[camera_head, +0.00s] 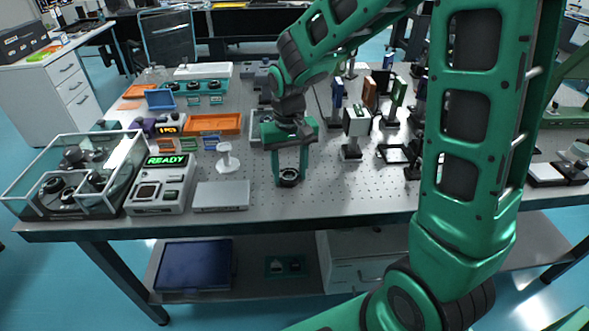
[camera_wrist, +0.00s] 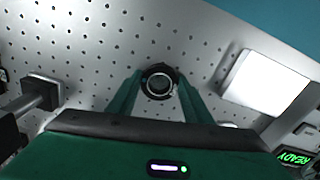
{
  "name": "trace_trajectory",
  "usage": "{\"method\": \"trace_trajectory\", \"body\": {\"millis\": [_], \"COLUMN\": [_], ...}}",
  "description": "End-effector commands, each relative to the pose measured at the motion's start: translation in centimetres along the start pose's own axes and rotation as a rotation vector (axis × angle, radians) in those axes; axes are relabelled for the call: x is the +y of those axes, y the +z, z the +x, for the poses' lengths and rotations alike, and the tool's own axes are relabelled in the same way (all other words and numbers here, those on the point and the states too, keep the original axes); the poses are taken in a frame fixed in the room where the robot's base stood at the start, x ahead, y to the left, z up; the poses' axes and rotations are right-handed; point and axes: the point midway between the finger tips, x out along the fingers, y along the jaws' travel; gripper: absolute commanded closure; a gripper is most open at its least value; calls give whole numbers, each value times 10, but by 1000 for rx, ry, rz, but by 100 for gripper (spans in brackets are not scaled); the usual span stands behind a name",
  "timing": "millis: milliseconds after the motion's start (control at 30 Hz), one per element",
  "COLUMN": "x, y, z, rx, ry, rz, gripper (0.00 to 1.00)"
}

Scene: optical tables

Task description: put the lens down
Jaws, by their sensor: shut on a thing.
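The lens (camera_head: 289,178) is a small black ring with a clear middle. My gripper (camera_head: 290,174) is shut on it, with a green finger on either side, over the front middle of the perforated optical table (camera_head: 330,190). In the wrist view the lens (camera_wrist: 159,82) sits between the fingertips of my gripper (camera_wrist: 158,88), with its ring face towards the camera. The table's holes show around it. I cannot tell whether the lens touches the table surface or hangs just above it.
A flat grey box (camera_head: 221,196) and a device reading READY (camera_head: 160,185) stand left of the gripper. A white pedestal (camera_head: 227,160) is behind the box. Mounted optics (camera_head: 352,128) stand to the right. The table's front strip right of the lens is bare.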

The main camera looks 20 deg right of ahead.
Motion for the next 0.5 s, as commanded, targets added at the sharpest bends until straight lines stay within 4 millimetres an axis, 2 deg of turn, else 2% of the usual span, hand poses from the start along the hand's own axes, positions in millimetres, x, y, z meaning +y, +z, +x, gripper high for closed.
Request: {"method": "trace_trajectory", "body": {"millis": [300,333,400,500], "x": [0,0,0,0], "y": [0,0,0,0], "z": [2,2,2,2], "rx": [-1,0,0,0], "ry": [0,0,0,0], "rz": [0,1,1,1], "gripper": [81,48,36,36]}}
